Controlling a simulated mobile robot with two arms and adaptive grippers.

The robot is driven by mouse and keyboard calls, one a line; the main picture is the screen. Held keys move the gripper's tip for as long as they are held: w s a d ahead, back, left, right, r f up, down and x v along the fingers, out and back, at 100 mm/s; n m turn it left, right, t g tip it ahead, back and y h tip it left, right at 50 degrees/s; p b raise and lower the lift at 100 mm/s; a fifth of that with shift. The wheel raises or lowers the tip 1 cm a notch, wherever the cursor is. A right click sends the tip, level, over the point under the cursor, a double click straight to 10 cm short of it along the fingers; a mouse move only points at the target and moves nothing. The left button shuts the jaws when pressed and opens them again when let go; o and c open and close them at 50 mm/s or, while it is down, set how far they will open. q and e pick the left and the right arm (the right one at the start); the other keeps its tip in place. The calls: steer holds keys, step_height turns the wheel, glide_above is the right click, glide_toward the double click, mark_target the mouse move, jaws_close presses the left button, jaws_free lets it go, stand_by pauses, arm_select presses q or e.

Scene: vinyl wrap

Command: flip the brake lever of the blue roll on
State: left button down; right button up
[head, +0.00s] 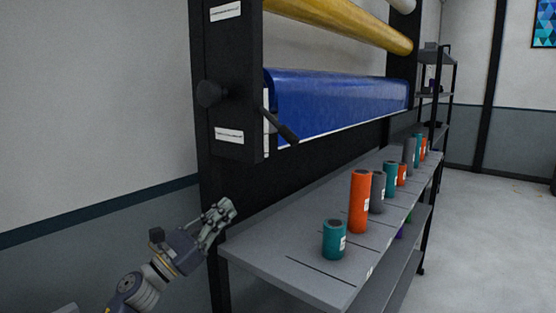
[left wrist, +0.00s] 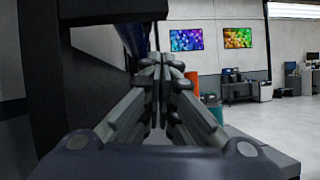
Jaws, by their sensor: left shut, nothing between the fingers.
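The blue roll (head: 340,97) hangs on the black rack, below a yellow roll. Its brake lever (head: 281,126) is a dark handle at the roll's near end, slanting down to the right. My left gripper (head: 225,207) is shut and empty, below and to the left of the lever, near the table's near left corner. The left wrist view also shows its closed fingers (left wrist: 160,62), with a sliver of the blue roll above them. The lever cannot be made out in the left wrist view. My right gripper is not in view.
A black round knob (head: 209,94) sticks out of the rack's upright post (head: 228,60). A grey table (head: 290,262) under the roll holds several upright teal, orange and grey small rolls, the nearest a teal one (head: 334,239). Open floor lies to the right.

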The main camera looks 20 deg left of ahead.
mark_target(279, 127)
arm_select(q)
step_height(279, 127, up, 6)
steer(key=s+d+m+g+h, duration=0.2)
steer(key=m+h, duration=0.2)
steer(key=m, duration=0.4)
steer(key=shift+s+d+m+g, duration=0.2)
steer(key=shift+d+m+g, duration=0.1)
steer(key=shift+g, duration=0.1)
steer(key=shift+f, duration=0.1)
steer(key=s+r+p+x, duration=0.2)
steer(key=p+x, duration=0.6)
steer(key=x, duration=0.4)
steer(key=shift+w+d, duration=0.3)
steer(key=shift+d, duration=0.3)
steer(key=shift+r, duration=0.15)
steer(key=shift+d+n, duration=0.1)
steer(key=shift+n, duration=0.3)
